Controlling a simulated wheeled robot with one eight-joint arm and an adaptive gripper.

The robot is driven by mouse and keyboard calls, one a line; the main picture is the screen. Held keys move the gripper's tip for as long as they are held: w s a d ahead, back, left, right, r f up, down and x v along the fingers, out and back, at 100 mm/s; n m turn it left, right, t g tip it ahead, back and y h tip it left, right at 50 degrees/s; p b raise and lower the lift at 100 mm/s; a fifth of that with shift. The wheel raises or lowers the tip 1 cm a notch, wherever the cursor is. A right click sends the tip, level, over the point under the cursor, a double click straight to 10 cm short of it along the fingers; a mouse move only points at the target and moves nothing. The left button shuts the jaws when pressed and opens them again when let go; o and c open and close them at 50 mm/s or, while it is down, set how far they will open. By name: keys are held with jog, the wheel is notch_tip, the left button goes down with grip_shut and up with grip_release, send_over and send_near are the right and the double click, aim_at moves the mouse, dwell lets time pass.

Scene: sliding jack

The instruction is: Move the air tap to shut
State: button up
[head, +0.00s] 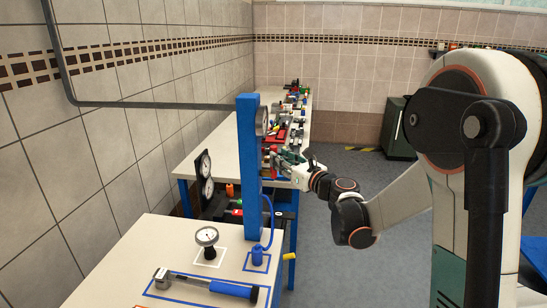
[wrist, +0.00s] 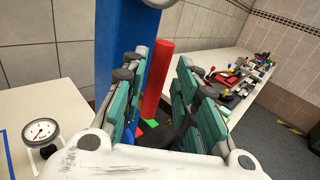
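I cannot tell for sure which part is the air tap. In the wrist view, an upright red bar (wrist: 157,75) stands between and beyond my gripper's teal fingers, close to a blue post (wrist: 118,35). A small green piece (wrist: 150,123) shows low between the fingers. My gripper (wrist: 166,62) is open, with a clear gap between its fingers and no visible hold on the bar. In the head view, my gripper (head: 284,160) is just right of the blue post (head: 248,165), which partly hides the parts behind it.
A long bench with several tools lies behind. Open floor (head: 350,270) is at right.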

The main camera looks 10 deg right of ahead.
aim_at(274, 177)
jog(key=shift+x, duration=2.3)
jog(key=shift+s, duration=0.1)
grip_shut()
